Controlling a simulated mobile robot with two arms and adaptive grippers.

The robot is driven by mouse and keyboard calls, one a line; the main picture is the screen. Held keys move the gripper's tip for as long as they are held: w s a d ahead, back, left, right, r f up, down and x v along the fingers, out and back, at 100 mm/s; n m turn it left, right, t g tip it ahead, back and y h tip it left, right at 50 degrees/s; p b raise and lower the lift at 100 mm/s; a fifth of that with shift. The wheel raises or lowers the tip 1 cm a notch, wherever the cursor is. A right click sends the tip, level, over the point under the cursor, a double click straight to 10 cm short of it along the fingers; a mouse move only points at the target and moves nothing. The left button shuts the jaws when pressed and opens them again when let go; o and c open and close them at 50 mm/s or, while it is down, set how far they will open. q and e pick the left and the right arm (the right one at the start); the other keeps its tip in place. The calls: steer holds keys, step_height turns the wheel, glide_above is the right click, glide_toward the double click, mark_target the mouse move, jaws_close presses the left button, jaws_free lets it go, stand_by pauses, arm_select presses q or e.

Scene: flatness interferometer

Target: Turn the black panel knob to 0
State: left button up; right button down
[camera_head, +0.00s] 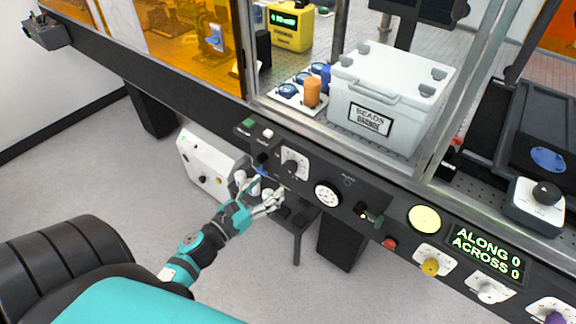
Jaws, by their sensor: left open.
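The black panel knob (290,168) sits on a white scale plate on the dark sloping front panel (350,180), in the middle of the head view. The scale marks are too small to read, so I cannot tell where the knob points. My left gripper (268,192) is open and empty, just below and left of the knob, in front of the panel's lower edge. It appears apart from the knob. My right gripper is not in view.
Farther right are yellow (430,267) and white (488,292) knobs and a display reading ALONG 0, ACROSS 0 (487,254). A white box (207,165) stands left, below the panel.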

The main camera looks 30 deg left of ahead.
mark_target(286, 171)
arm_select(q)
steer(key=w, duration=0.2)
steer(key=w+p, duration=0.1)
steer(key=w, duration=0.4)
steer(key=shift+w+d, duration=0.35)
steer(key=shift+d, duration=0.05)
steer(key=shift+w, duration=0.5)
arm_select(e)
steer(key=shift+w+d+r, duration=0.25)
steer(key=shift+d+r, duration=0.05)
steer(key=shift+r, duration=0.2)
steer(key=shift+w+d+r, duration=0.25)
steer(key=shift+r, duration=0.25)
arm_select(q)
steer(key=c, duration=1.2)
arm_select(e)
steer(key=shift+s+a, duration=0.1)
